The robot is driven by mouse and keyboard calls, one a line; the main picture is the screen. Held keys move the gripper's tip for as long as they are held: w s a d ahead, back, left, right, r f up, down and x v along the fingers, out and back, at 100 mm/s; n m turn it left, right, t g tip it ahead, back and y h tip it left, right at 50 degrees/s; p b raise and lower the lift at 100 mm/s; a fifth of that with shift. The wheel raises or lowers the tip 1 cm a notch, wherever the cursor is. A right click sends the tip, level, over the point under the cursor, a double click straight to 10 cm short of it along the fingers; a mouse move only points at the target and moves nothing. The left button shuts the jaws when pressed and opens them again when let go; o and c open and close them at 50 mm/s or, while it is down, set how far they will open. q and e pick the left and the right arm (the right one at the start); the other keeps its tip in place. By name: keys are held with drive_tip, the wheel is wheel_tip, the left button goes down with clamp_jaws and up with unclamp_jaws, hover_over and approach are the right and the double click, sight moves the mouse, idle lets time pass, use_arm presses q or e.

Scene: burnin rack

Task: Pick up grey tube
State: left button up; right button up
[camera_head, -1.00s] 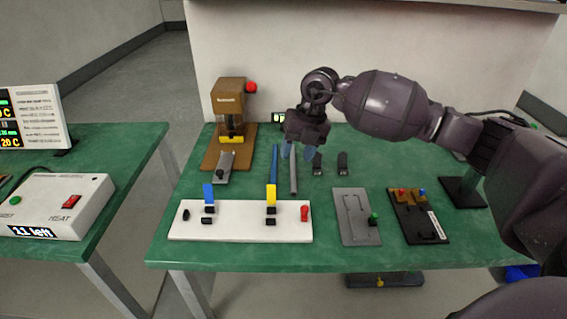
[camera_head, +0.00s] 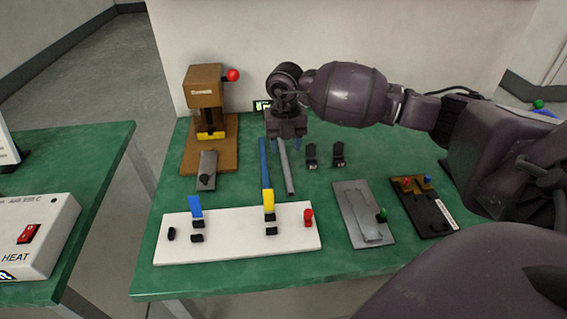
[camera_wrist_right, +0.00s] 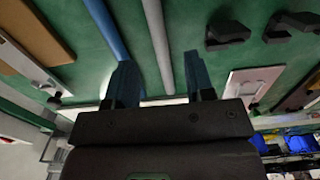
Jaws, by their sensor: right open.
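The grey tube (camera_head: 287,172) lies on the green bench, roughly pointing from front to back. A blue tube (camera_head: 264,160) lies alongside it on the left. My right gripper (camera_head: 285,146) is over the far end of the grey tube, pointing down, with its blue fingers apart. In the right wrist view, the grey tube (camera_wrist_right: 156,38) runs between the two open fingers (camera_wrist_right: 160,80), with the blue tube (camera_wrist_right: 103,26) near the left finger. Nothing is held. The gripper hides the tube's far end in the head view. My left gripper is not in view.
A white fixture (camera_head: 240,240) with yellow and blue clamps stands in front of the tubes. A brown press (camera_head: 205,90) is at the back left. Two small black blocks (camera_head: 338,155) stand to the right, and a grey plate (camera_head: 350,208) lies front right.

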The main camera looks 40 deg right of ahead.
sight(285, 160)
wheel_tip(285, 160, down, 5)
drive_tip(key=shift+f+b, duration=0.1)
drive_tip(key=shift+b, duration=0.55)
clamp_jaws()
